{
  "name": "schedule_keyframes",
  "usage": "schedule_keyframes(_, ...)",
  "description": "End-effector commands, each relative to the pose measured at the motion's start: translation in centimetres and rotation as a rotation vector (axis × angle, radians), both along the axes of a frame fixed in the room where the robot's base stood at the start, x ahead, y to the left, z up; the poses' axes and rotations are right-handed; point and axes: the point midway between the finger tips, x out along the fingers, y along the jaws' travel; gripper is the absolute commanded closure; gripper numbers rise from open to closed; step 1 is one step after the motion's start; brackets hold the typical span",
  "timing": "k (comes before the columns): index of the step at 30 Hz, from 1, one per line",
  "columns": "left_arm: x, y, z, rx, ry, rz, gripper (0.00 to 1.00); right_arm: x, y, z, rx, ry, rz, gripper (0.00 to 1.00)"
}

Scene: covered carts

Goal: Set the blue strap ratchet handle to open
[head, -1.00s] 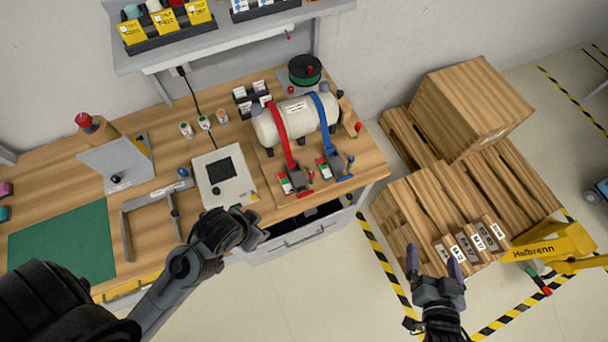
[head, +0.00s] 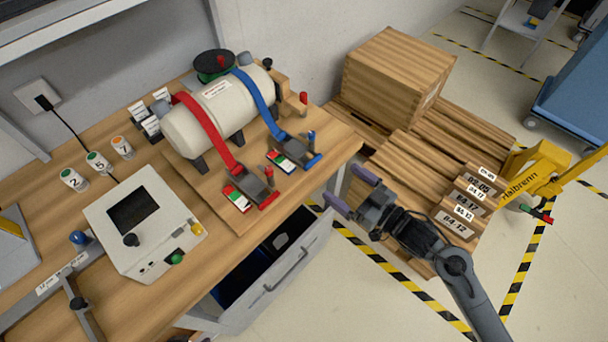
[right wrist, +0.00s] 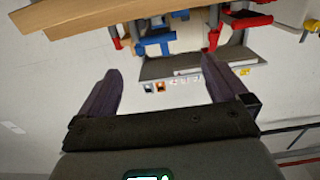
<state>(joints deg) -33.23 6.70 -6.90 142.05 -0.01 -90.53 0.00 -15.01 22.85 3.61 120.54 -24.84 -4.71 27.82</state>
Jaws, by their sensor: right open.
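The blue strap (head: 258,102) runs over a white tank (head: 215,112) on the wooden bench. Its ratchet (head: 297,148) sits at the strap's lower end, with a blue handle edge (head: 313,162) towards the bench front. I cannot tell the handle's exact angle. A red strap (head: 205,130) with a similar ratchet (head: 255,185) lies to its left. My right gripper (head: 350,188) is open and empty, beyond the bench's right front edge and apart from the blue ratchet. Its open fingers also show in the right wrist view (right wrist: 161,64). My left gripper is out of view.
A grey control box (head: 148,215) is at left. An open drawer (head: 285,280) juts out below the bench. Pallets and a wooden crate (head: 398,78) stand at right.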

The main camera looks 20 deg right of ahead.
Motion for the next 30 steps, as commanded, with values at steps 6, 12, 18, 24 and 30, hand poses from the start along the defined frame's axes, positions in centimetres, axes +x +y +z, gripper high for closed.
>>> schedule_keyframes(6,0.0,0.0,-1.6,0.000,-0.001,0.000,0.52,0.8,0.2,-0.9,-0.001,-0.014,0.000,0.00)
schedule_keyframes(12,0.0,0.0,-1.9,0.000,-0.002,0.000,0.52,2.7,1.3,-0.8,-0.001,-0.017,0.001,0.00)
schedule_keyframes(18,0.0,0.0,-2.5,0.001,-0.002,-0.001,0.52,5.6,2.9,-0.8,-0.001,-0.015,0.001,0.00)
schedule_keyframes(24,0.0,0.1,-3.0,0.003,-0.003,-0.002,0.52,8.1,4.3,-0.9,-0.001,-0.014,0.000,0.00)
schedule_keyframes(30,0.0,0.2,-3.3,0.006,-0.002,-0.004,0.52,9.4,5.1,-0.8,-0.002,-0.014,0.000,0.00)
